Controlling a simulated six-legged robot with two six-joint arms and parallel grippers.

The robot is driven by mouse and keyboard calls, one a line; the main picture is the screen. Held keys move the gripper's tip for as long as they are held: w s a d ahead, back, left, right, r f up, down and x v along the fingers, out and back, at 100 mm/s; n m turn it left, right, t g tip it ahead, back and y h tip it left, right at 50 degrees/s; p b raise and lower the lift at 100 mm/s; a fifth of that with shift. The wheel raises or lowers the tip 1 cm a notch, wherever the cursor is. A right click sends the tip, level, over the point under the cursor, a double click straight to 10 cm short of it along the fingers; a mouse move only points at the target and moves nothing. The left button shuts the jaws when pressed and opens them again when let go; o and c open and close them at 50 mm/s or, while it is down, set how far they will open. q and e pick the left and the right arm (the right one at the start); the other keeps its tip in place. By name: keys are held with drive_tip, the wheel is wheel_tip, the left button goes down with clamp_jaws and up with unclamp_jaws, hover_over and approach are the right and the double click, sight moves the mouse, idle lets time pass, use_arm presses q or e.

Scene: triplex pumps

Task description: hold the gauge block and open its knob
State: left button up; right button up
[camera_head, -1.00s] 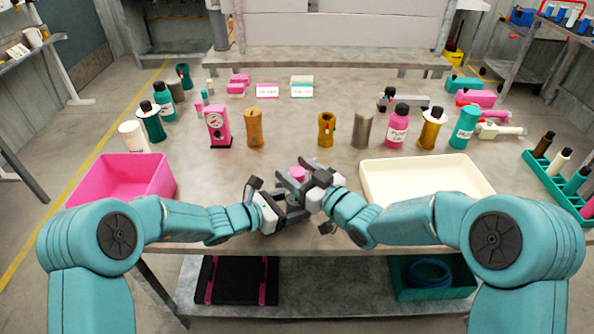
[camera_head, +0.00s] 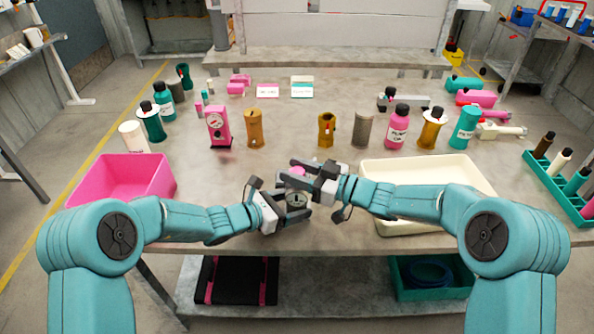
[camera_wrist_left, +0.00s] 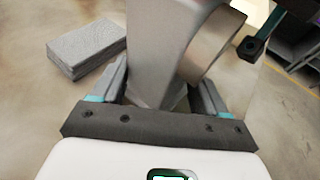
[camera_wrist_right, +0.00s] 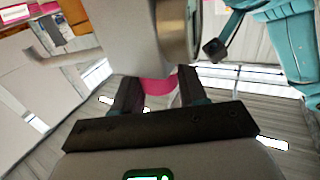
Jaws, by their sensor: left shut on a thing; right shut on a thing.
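The gauge block (camera_wrist_left: 155,50) is a grey body with a round metal-rimmed gauge (camera_head: 297,200) on its side and a pink knob (camera_head: 297,171) on top. It stands near the front middle of the table, mostly hidden by my grippers in the head view. My left gripper (camera_head: 290,208) is shut on the grey body low down, with one finger on each side in the left wrist view. My right gripper (camera_head: 302,174) is above it, shut on the pink knob, which shows between its fingers in the right wrist view (camera_wrist_right: 158,87).
A pink bin (camera_head: 165,181) stands to the left and a cream tray (camera_head: 478,178) to the right, under my right forearm. Several bottles and cylinders stand farther back, including a pink gauge unit (camera_head: 218,127). A grey slab (camera_wrist_left: 88,48) lies beside the block in the left wrist view.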

sight(297, 171)
drive_tip(key=n+g, duration=0.1)
drive_tip(key=g, duration=0.1)
drive_tip(key=n+g+y, duration=0.1)
drive_tip(key=n+g, duration=0.1)
drive_tip(key=g, duration=0.1)
drive_tip(key=shift+n+y, duration=0.3)
drive_tip(key=shift+r+n+g, duration=0.1)
drive_tip(key=shift+n+g, duration=1.1)
drive_tip(key=shift+g, duration=1.1)
drive_tip(key=o, duration=1)
drive_tip(key=shift+c, duration=0.2)
wheel_tip(297, 171, up, 10)
